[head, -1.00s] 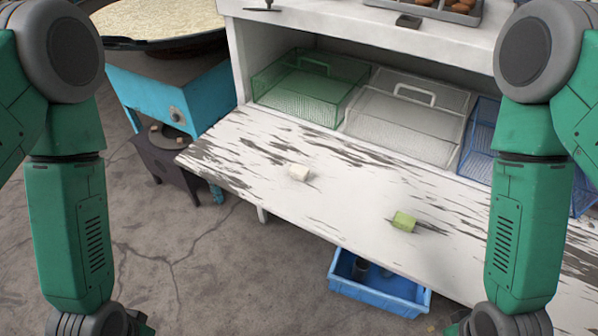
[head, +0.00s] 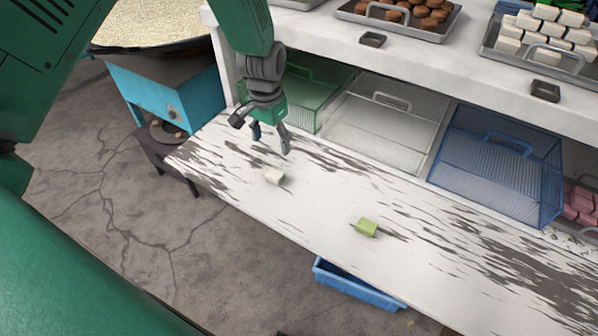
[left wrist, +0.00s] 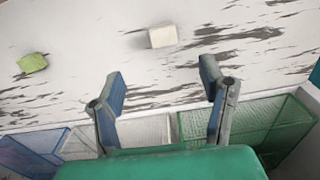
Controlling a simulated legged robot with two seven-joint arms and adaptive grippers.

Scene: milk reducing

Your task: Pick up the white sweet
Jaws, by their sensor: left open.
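The white sweet (head: 274,176) is a small pale block on the worn white counter (head: 330,215), near its left part. It also shows in the left wrist view (left wrist: 162,37), beyond the fingertips. A green sweet (head: 366,227) lies to its right, nearer the front edge, and shows at the left of the wrist view (left wrist: 33,63). My left gripper (head: 271,143) is open and empty, pointing down above the counter, a little behind the white sweet. In the left wrist view its two fingers (left wrist: 161,75) are wide apart with nothing between them. My right gripper is not in view.
Green (head: 308,90), clear (head: 390,125) and blue (head: 495,165) mesh trays stand under the shelf (head: 320,30) behind the counter. Trays of sweets sit on the shelf. A blue crate (head: 355,288) is below the front edge. The counter around the sweets is clear.

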